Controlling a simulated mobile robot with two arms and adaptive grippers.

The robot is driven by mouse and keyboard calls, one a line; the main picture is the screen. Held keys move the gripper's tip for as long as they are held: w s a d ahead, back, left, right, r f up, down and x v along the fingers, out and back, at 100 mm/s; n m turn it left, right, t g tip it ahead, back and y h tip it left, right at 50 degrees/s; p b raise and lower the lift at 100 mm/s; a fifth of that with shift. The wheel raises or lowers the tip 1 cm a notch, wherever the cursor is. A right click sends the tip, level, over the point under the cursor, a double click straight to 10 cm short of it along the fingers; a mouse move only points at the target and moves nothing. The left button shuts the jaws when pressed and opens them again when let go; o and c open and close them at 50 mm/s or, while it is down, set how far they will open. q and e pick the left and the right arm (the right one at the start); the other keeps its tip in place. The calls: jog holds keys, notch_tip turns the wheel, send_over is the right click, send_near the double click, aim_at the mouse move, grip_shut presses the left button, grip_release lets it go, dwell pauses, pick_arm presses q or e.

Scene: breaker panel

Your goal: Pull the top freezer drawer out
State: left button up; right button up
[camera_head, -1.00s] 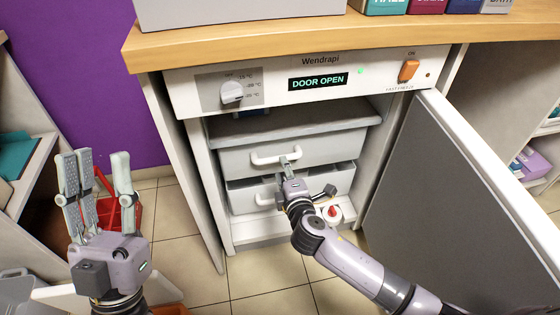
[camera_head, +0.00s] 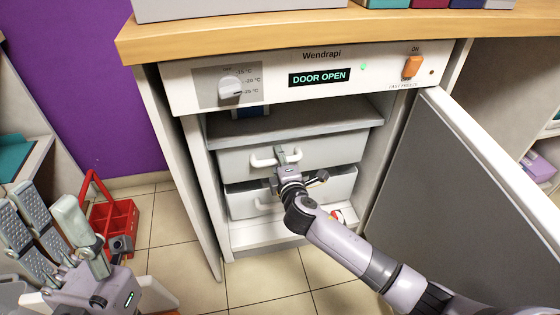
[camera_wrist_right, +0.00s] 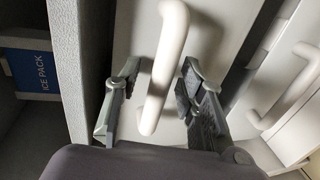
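The top freezer drawer (camera_head: 325,152) has a white bar handle (camera_head: 262,160) and sits in the open freezer under a grey shelf. My right gripper (camera_head: 283,152) is at this handle. In the right wrist view the handle (camera_wrist_right: 168,55) runs between the spread fingers of the right gripper (camera_wrist_right: 160,80); a gap shows on the left side, and the right finger is close to it. The lower drawer (camera_head: 335,192) stands slightly forward, with a dark gap above it. My left gripper (camera_head: 45,212) is open and empty at the lower left.
The freezer door (camera_head: 450,190) stands wide open on the right. A blue ice pack (camera_wrist_right: 30,72) lies above the shelf. A red basket (camera_head: 118,218) is on the floor at left. Tiled floor in front of the freezer is clear.

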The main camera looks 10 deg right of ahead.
grip_shut()
dwell(0.7)
